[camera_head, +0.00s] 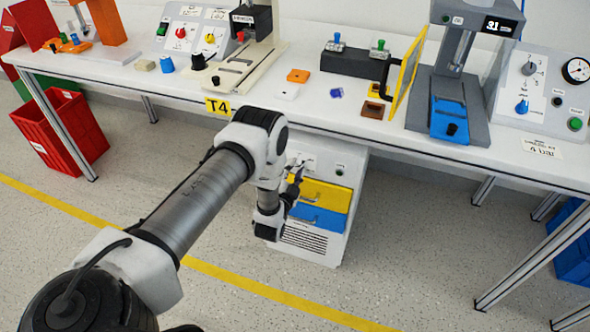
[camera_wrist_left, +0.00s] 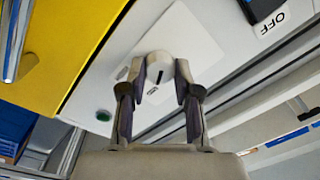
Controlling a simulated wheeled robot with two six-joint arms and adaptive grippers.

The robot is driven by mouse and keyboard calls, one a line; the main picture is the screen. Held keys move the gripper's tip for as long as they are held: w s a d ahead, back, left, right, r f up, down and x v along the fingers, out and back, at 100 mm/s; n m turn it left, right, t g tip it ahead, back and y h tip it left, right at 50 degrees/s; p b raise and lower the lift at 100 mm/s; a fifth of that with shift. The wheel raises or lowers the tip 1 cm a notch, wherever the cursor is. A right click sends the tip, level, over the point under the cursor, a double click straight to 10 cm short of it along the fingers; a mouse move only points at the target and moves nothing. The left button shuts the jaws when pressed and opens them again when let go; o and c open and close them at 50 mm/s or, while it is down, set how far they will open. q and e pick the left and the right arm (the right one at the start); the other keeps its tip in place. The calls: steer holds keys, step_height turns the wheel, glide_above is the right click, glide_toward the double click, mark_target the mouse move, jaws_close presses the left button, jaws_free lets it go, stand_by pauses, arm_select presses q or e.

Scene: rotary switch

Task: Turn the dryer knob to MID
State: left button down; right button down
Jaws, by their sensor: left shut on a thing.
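The dryer cabinet (camera_head: 325,236) stands under the bench, with a white control panel at its top. The dryer knob (camera_wrist_left: 159,68) is a pale round knob with a dark pointer line, seen in the left wrist view on a white plate (camera_wrist_left: 197,50). My left gripper (camera_wrist_left: 155,84) has its two fingers on either side of the knob, closed on it. In the head view my left gripper (camera_head: 295,174) is at the panel, and my arm and gripper hide the knob. The position markings around the knob cannot be read. My right gripper is not in view.
A green button (camera_wrist_left: 103,115) sits beside the knob plate. Below the panel are a yellow drawer (camera_head: 322,195) and a blue drawer (camera_head: 318,217) with handles. The bench edge overhangs the cabinet. An OFF label (camera_wrist_left: 273,22) shows in the wrist view.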

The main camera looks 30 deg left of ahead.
arm_select(q)
steer(key=c, duration=0.8)
jaws_free()
steer(key=v, duration=0.7)
steer(key=shift+s+d, duration=0.1)
steer(key=shift+s, duration=0.1)
